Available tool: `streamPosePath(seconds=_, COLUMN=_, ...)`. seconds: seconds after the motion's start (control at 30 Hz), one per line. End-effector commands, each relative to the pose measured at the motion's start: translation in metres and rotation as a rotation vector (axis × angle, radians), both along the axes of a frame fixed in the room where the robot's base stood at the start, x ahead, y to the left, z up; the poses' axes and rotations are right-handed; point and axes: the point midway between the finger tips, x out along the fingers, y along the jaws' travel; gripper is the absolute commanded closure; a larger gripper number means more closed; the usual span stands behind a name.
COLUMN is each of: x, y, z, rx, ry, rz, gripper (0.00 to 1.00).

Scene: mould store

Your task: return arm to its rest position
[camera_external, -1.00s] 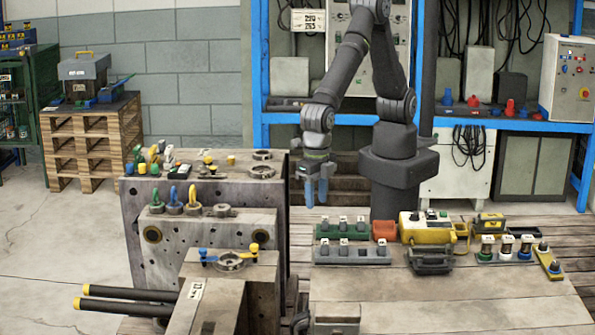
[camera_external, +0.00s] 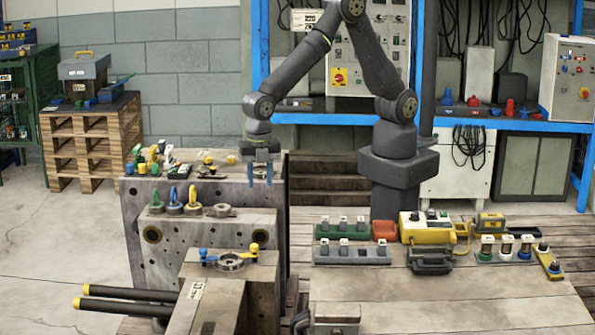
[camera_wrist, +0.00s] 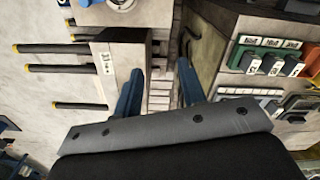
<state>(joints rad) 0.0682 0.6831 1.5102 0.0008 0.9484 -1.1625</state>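My gripper (camera_external: 260,174) hangs pointing down over the right end of the large grey mould block (camera_external: 262,225). Its two blue fingers are spread apart with nothing between them. In the wrist view, the blue fingers of my gripper (camera_wrist: 158,90) also stand apart, with the gap beside the block and slatted wood below showing between them. In the outside view the fingertips appear close to the block's top edge; whether they touch it I cannot tell.
Lifting rings (camera_external: 173,203) and small coloured parts (camera_external: 150,163) sit on the block at left. Black rods with yellow ends (camera_external: 130,292) stick out at lower left.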

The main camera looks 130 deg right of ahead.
Motion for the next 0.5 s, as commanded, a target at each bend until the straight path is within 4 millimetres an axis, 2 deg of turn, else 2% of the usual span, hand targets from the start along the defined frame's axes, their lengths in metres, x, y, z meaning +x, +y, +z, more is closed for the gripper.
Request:
streamPosePath(seconds=0.1, x=-0.002, y=-0.026, z=-0.001, rx=0.000, ry=0.000, rz=-0.075, gripper=0.63)
streamPosePath(seconds=0.5, x=-0.014, y=-0.100, z=-0.002, rx=0.000, ry=0.000, rz=-0.307, gripper=0.63)
